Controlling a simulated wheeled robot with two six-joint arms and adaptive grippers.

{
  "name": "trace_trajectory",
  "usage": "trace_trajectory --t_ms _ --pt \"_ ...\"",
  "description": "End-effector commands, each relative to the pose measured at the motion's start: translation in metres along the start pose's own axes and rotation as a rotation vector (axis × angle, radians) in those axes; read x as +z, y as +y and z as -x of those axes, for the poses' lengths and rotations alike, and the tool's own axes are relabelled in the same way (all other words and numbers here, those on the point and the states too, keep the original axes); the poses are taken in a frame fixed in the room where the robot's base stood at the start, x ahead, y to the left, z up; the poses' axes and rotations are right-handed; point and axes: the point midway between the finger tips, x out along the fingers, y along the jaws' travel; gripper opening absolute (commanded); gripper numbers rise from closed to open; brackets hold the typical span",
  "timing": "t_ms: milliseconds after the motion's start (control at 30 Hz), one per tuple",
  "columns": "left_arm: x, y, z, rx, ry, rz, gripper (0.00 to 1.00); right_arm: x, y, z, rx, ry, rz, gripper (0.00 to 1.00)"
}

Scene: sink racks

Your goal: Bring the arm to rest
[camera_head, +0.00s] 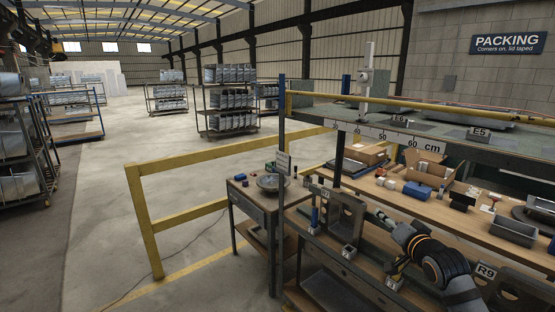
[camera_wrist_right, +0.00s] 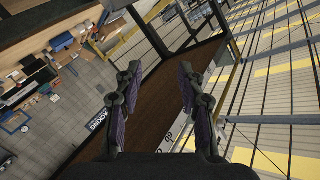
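My right arm enters the head view at the lower right, and my right gripper (camera_head: 384,218) extends toward the upper left over the workbench area. The head view is too small to show its fingers clearly. In the right wrist view, the two dark fingers of my right gripper (camera_wrist_right: 158,72) stand well apart with nothing between them. My left gripper is in neither view.
A wooden bench (camera_head: 470,225) holds an open cardboard box (camera_head: 428,174), a blue box (camera_head: 417,190) and a grey tray (camera_head: 513,231). A grey upright plate (camera_head: 343,212) stands close to my right gripper. A yellow rail (camera_head: 190,213) borders open floor at left.

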Motion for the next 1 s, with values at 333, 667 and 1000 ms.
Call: trace_trajectory --t_ms 333,667,1000 --pt "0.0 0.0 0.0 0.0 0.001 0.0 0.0 0.232 0.074 0.131 0.278 -0.548 0.426 0.39" --pt "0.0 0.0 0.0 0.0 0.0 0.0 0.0 0.302 0.103 0.247 0.379 -0.885 0.603 0.39" --pt "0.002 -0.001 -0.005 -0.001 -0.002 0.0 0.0 0.364 0.154 0.275 0.422 -1.053 0.65 0.39"
